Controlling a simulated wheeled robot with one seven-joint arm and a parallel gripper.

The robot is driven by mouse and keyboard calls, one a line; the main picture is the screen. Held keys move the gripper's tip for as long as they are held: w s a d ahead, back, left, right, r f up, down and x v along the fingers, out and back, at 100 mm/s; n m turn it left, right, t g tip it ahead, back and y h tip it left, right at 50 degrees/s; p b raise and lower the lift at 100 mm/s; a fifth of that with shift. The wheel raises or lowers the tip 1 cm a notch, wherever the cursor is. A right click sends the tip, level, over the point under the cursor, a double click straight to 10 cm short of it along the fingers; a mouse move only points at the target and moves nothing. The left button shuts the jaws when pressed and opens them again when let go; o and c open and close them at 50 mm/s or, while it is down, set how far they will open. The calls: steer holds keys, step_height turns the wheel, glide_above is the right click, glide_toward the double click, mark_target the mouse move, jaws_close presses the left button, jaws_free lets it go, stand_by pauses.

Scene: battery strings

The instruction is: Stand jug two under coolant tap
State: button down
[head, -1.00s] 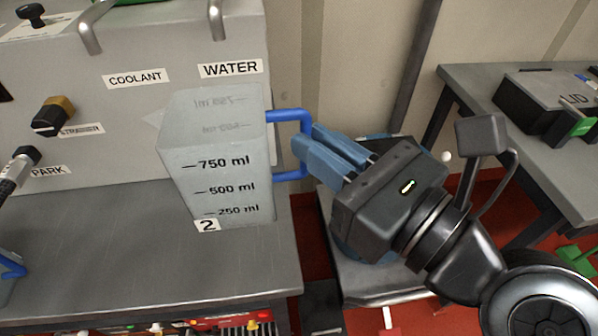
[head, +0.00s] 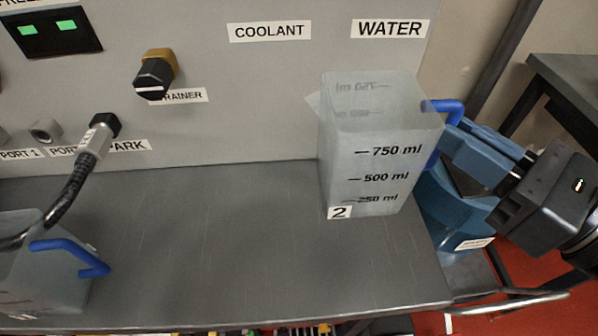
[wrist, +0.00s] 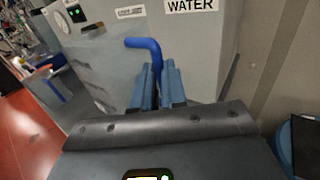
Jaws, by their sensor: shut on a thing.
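Jug two (head: 385,165) is a translucent, open-topped jug with volume marks, a "2" label and a blue handle (head: 447,108) on its right. My gripper (head: 440,150) is shut on this handle from the right; the wrist view also shows the handle (wrist: 148,48) between the fingers. The jug looks upright, at the right end of the grey bench, below the WATER label (head: 390,28) and right of the COOLANT label (head: 270,32). I cannot tell whether its base touches the bench. The tap outlets are out of the head view.
Another blue-handled jug (head: 45,285) stands at the bench's left front. A hose with a connector (head: 98,138) runs near it from the panel. The bench middle (head: 210,230) is clear. A blue container (head: 450,215) stands beyond the bench's right edge.

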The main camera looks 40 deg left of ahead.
steer(key=shift+s+a+f+b, duration=0.2)
steer(key=shift+s+a+f, duration=0.2)
steer(key=shift+a+f, duration=1.45)
steer(key=shift+s+a+f+b, duration=0.15)
steer(key=shift+s+a+f, duration=0.25)
steer(key=shift+a+f, duration=1.5)
steer(key=shift+s+a+f+b, duration=0.2)
steer(key=shift+s+a+f, duration=0.2)
steer(key=shift+a+f, duration=1.45)
steer(key=shift+a, duration=0.1)
steer(key=c, duration=1.2)
jaws_free()
steer(key=shift+r, duration=0.1)
steer(key=d, duration=0.4)
steer(key=s+d, duration=0.1)
steer(key=d, duration=0.7)
steer(key=shift+s, duration=0.2)
